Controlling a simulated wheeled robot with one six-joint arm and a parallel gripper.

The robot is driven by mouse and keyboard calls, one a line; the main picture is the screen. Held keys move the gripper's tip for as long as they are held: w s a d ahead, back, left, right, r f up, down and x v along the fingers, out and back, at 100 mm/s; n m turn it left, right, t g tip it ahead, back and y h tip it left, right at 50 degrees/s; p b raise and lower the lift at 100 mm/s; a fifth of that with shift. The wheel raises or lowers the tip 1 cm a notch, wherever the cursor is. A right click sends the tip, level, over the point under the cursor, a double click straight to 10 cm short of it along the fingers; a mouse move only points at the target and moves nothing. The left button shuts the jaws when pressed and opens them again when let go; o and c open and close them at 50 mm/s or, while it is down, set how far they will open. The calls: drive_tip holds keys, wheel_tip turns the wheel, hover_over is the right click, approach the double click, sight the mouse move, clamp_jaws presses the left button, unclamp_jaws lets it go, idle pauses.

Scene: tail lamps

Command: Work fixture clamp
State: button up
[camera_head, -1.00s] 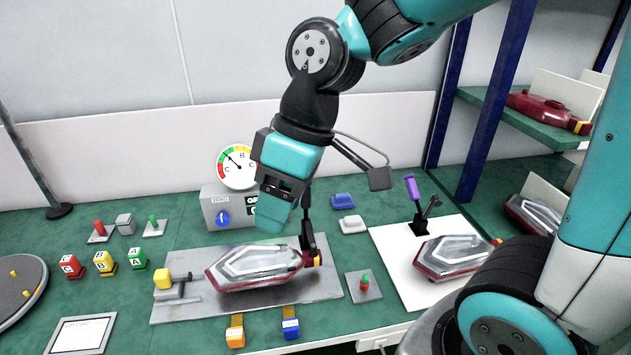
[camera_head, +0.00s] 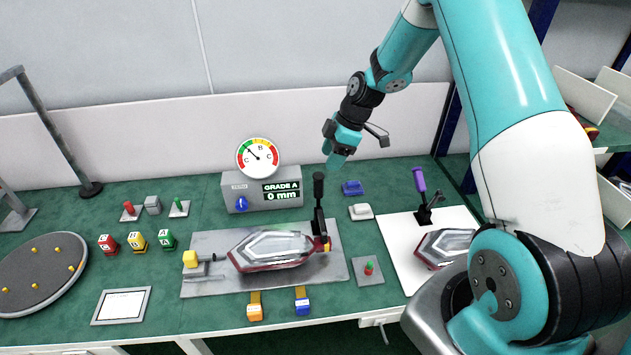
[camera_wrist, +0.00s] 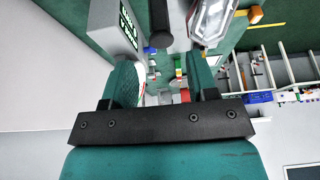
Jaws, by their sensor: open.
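A tail lamp (camera_head: 272,248) with a clear lens and red rim lies on the grey fixture plate (camera_head: 215,289). The fixture clamp (camera_head: 319,205) stands at the lamp's right end with its black handle upright; I cannot tell whether it presses on the lamp. My gripper (camera_head: 333,163) is above and behind the clamp, apart from it and empty. In the wrist view my gripper (camera_wrist: 162,82) has its two fingers spread, with the black handle (camera_wrist: 160,22) beyond them and part of a lamp (camera_wrist: 212,20) to the right.
A gauge box (camera_head: 262,190) reading "GRADE A 0 mm" stands behind the plate. A purple-handled clamp (camera_head: 423,200) and another lamp (camera_head: 443,247) are on a white board at right. Lettered blocks (camera_head: 138,241) and a round tray (camera_head: 40,280) are at left.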

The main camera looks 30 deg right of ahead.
sight(320, 177)
drive_tip(key=p+x, duration=0.2)
drive_tip(key=x, duration=0.8)
drive_tip(key=shift+a+f+p, duration=0.1)
drive_tip(key=shift+f+p, duration=0.1)
drive_tip(key=shift+p, duration=0.1)
clamp_jaws()
